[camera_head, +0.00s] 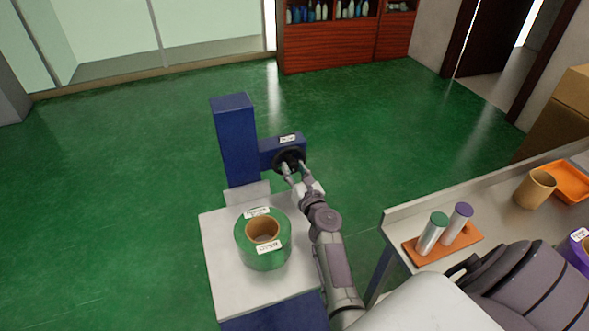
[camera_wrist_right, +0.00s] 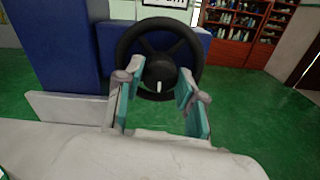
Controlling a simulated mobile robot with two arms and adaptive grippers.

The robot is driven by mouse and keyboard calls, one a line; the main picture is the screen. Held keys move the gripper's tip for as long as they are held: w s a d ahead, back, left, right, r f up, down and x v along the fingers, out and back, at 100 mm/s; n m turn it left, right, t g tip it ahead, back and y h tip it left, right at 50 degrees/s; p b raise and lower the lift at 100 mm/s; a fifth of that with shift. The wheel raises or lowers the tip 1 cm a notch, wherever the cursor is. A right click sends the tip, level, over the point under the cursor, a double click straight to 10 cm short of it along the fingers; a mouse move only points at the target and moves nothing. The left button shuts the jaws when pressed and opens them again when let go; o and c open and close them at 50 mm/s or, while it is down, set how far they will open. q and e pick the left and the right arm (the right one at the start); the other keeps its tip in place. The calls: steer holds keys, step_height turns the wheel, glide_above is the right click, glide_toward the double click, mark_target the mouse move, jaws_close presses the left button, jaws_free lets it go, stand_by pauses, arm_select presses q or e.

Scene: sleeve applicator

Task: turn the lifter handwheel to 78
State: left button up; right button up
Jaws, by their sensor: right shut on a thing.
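The lifter handwheel (camera_head: 290,157) is a black spoked wheel on the side arm of the blue lifter column (camera_head: 236,140). In the right wrist view the wheel (camera_wrist_right: 127,42) faces me, with a short white mark on its dark hub (camera_wrist_right: 160,70). My right gripper (camera_head: 294,172) is at the wheel. In the right wrist view its teal-padded fingers (camera_wrist_right: 159,88) stand on either side of the hub, shut on the handwheel. A white label sits above the wheel; its number is not readable. My left gripper is not in view.
At right, a bench (camera_head: 400,222) carries an orange holder (camera_head: 440,247) with two cylinders, a tan cup (camera_head: 535,190) and an orange tray (camera_head: 568,180). Green floor is clear behind.

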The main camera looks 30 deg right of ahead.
steer(key=shift+f, duration=0.1)
stand_by(0.4)
steer(key=o, duration=1.1)
steer(key=shift+o, duration=0.2)
